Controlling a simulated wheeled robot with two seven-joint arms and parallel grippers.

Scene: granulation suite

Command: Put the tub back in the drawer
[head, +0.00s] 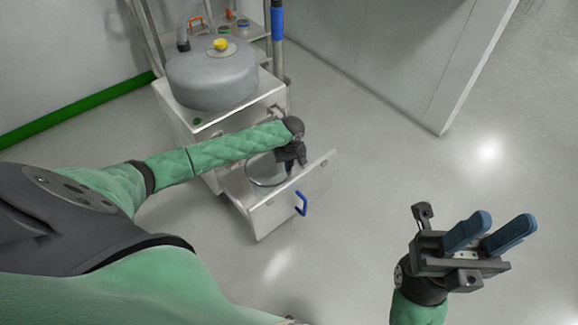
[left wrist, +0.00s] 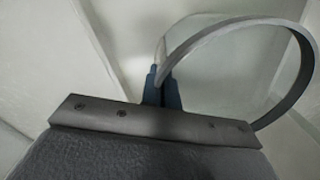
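A pale round tub (head: 262,178) with a grey rim is inside the open drawer (head: 262,217) in the head view, partly hidden by my left arm and gripper. My left gripper (head: 291,167) points down at the tub's right side. In the left wrist view its blue fingers (left wrist: 161,88) are close together at the grey rim of the tub (left wrist: 298,36), seemingly pinching it. Whether the tub's base rests on the drawer floor is hidden. My right gripper (head: 505,220) is open and empty, apart from the drawer.
The drawer front has a blue handle (head: 301,203) and belongs to a white cabinet (head: 187,118). A grey lidded vessel (head: 212,76) with a yellow knob stands on the cabinet. A large grey panel (head: 400,60) stands at the back right. The floor between is clear.

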